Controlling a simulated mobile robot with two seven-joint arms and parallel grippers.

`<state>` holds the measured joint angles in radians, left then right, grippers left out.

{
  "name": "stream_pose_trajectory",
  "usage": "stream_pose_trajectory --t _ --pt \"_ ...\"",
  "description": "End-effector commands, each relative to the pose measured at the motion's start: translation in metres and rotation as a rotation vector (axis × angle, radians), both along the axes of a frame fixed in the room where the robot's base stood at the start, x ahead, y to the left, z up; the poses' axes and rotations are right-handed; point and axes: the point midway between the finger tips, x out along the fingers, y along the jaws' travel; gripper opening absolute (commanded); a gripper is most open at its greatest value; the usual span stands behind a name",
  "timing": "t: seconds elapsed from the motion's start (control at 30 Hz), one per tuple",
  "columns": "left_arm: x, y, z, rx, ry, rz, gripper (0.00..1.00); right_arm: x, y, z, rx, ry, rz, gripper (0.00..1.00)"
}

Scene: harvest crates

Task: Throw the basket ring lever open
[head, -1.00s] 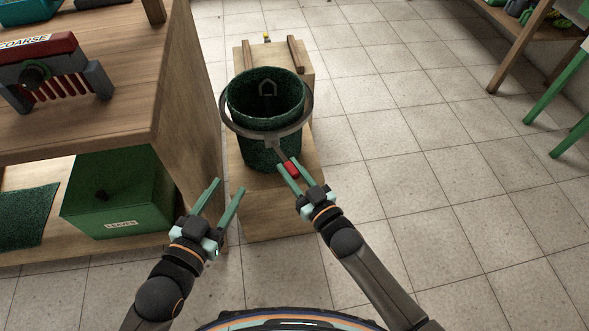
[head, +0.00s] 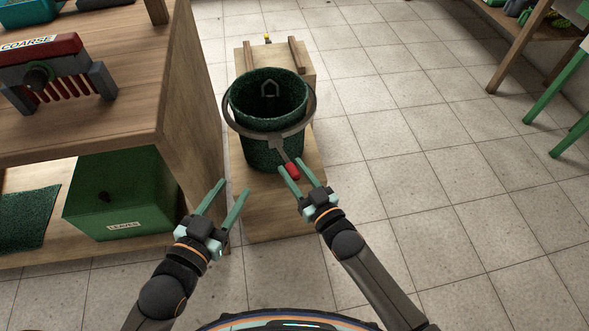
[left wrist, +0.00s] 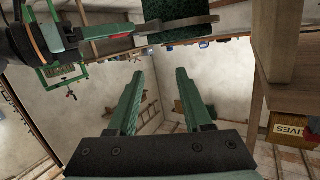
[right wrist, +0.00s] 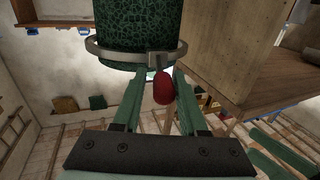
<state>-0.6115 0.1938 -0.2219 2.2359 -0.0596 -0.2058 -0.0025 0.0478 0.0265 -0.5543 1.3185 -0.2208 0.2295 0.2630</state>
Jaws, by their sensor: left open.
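A dark green basket (head: 262,151) stands on a wooden stand, with a grey metal ring (head: 229,118) around it. The ring's lever has a red handle (head: 292,171) pointing toward me and slightly right. My right gripper (head: 290,163) is open, with its fingers on either side of the red handle. In the right wrist view the red handle (right wrist: 163,88) sits between the fingers, close to the right one, with a gap to the left one. My left gripper (head: 235,186) is open and empty, to the left and nearer me.
The wooden stand (head: 270,212) extends toward me below the basket. A wooden bench (head: 188,80) at left carries a red and grey coarse comb tool (head: 40,62). A green box labelled LEAVES (head: 120,195) is on its lower shelf. Tiled floor at right is clear.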

Motion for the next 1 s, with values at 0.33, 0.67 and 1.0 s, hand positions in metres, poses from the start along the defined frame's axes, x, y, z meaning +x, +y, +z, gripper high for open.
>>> stream_pose_trajectory --t 0.33,0.67,1.0 --pt "-0.001 0.0 -0.002 -0.002 0.022 0.001 0.5 -0.005 -0.005 0.002 0.001 -0.002 -0.001 0.41" --pt "-0.035 -0.001 -0.077 -0.001 0.343 0.023 0.5 -0.047 -0.033 0.002 -0.001 0.002 -0.001 0.41" --pt "-0.071 -0.003 -0.122 -0.001 0.569 0.028 0.5 -0.092 -0.064 0.001 0.0 0.002 -0.001 0.41"
